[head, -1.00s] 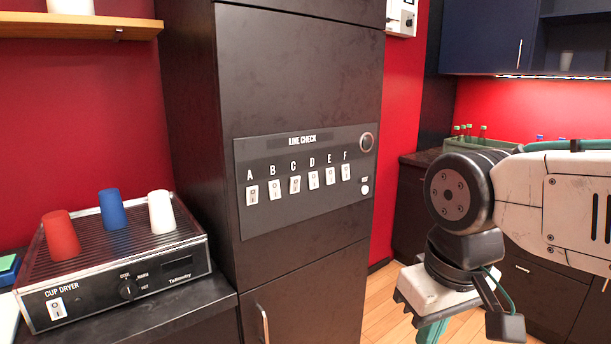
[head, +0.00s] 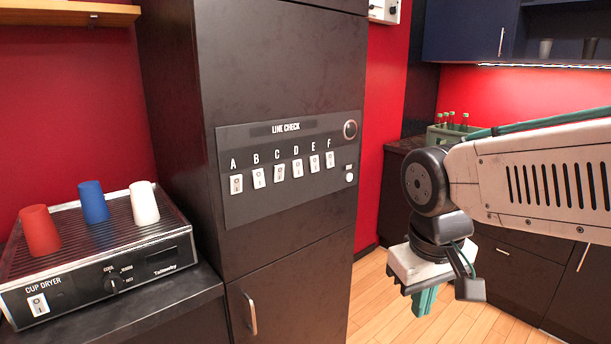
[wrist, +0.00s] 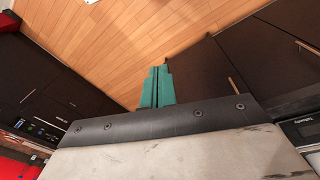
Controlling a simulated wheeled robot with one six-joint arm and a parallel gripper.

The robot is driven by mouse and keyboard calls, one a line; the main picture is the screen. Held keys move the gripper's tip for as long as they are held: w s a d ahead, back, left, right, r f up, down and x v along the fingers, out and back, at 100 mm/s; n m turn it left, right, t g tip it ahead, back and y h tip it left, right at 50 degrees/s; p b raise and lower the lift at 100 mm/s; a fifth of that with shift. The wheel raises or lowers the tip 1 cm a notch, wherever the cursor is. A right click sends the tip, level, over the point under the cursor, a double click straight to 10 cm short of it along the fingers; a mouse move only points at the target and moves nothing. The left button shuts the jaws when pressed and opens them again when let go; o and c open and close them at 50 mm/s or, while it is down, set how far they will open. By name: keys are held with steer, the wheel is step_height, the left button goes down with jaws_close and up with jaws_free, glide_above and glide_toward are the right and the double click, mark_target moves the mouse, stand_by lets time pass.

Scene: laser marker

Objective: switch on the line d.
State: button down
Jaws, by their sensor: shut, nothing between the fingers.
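The LINE CHECK panel (head: 250,205) is a dark plate on the front of a tall dark cabinet. It carries a row of white rocker switches labelled A to F. The line D switch (head: 298,168) sits under the letter D, right of the middle of the row; its rocker position is too small to tell. My gripper (head: 424,302) has green fingers, shut and empty, pointing down. It is to the right of the panel and lower, well apart from it. The fingers also show in the wrist view (wrist: 158,88), above the wooden floor.
A round dial (head: 350,129) and a small white button (head: 349,177) are at the panel's right end. A cup dryer (head: 100,275) with red, blue and white cups stands at left. Wooden floor (head: 375,300) is open below my gripper.

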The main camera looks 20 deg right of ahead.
mark_target(299, 174)
steer(key=w+d+n+t+h, duration=0.2)
steer(key=w+d+n+t, duration=0.3)
steer(key=w, duration=0.4)
steer(key=w+d+n+t+h, duration=0.1)
steer(key=w+d+n+t, duration=0.15)
steer(key=w+d, duration=0.5)
steer(key=w+a+r+n+t+y, duration=0.7)
steer(key=a+n, duration=0.4)
steer(key=n, duration=0.4)
step_height(299, 174, up, 2)
steer(key=shift+w+a+r+y, duration=0.15)
steer(key=shift+w+a+y, duration=0.25)
steer(key=shift+w+y, duration=0.6)
steer(key=shift+s, duration=0.2)
steer(key=x, duration=1.4)
steer(key=shift+a, duration=0.1)
